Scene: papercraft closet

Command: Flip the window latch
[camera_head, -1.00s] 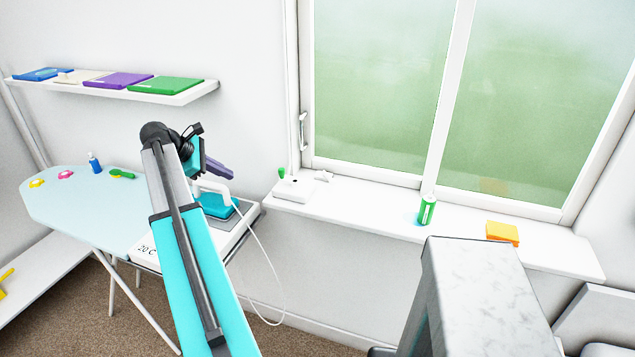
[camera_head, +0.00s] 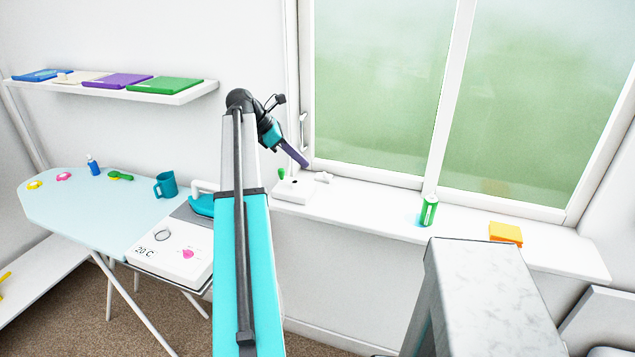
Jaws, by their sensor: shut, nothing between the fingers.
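The window latch (camera_head: 304,130) is a slim white handle on the left side of the window frame, just left of the glass. It hangs roughly vertical, and its lower part is close to or behind my gripper in the picture. My gripper (camera_head: 305,163) is a purple-grey pair of fingers on a teal wrist, shut and empty. It points down and right, with its tip by the lower left corner of the window frame (camera_head: 375,175). I cannot tell whether it touches the latch.
The white sill (camera_head: 380,212) holds a white box (camera_head: 294,189), a green can (camera_head: 428,211) and an orange block (camera_head: 505,233). The ironing board (camera_head: 90,205) with an iron (camera_head: 202,204) and a teal mug (camera_head: 166,185) stands at left. A shelf (camera_head: 180,97) hangs above.

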